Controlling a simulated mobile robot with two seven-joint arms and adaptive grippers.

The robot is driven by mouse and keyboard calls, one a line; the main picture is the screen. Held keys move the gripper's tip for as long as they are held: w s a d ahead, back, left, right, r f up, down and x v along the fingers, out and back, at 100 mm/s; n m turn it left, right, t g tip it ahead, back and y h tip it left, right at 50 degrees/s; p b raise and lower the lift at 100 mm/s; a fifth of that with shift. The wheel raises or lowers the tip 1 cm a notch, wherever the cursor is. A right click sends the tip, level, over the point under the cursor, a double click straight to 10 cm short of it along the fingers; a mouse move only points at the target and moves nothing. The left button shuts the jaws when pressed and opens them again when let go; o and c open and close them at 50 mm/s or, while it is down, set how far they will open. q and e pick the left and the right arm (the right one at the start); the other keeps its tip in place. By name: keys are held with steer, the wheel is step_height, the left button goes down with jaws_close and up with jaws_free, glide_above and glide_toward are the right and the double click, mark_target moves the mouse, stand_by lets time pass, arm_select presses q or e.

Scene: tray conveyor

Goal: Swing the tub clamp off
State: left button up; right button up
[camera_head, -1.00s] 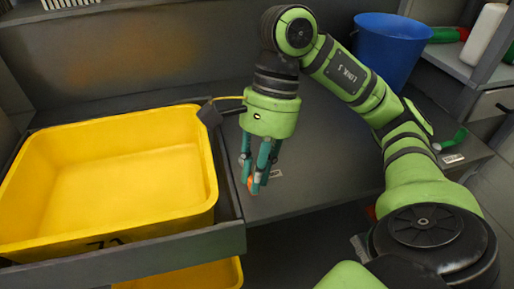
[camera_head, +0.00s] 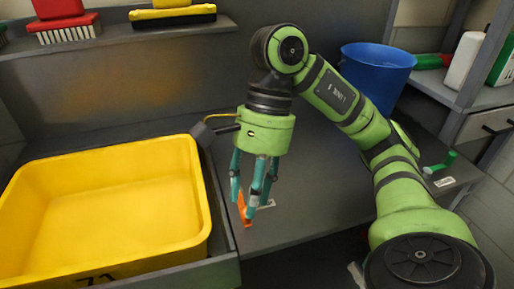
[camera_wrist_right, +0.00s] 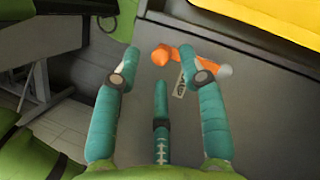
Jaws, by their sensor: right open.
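The yellow tub (camera_head: 100,262) sits in a grey frame at the left. An orange part (camera_head: 245,212), probably the clamp's handle, is at the frame's right side, partly hidden by my fingers. In the right wrist view the orange part (camera_wrist_right: 158,55) lies beyond my fingertips, with a pale rounded end toward the right. My right gripper (camera_head: 252,205) points down over it, its teal fingers spread. In the wrist view my right gripper (camera_wrist_right: 160,70) is open with nothing between its fingers; contact with the orange part cannot be told. My left gripper is out of view.
A dark grey block (camera_head: 204,134) with a yellow cable is at the tub's far right corner, close to my right wrist. A blue bucket (camera_head: 378,70) stands at the back right. Brushes lie on the upper shelf (camera_head: 125,40).

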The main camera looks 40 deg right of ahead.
steer(key=v, duration=1)
steer(key=shift+r, duration=0.15)
stand_by(0.5)
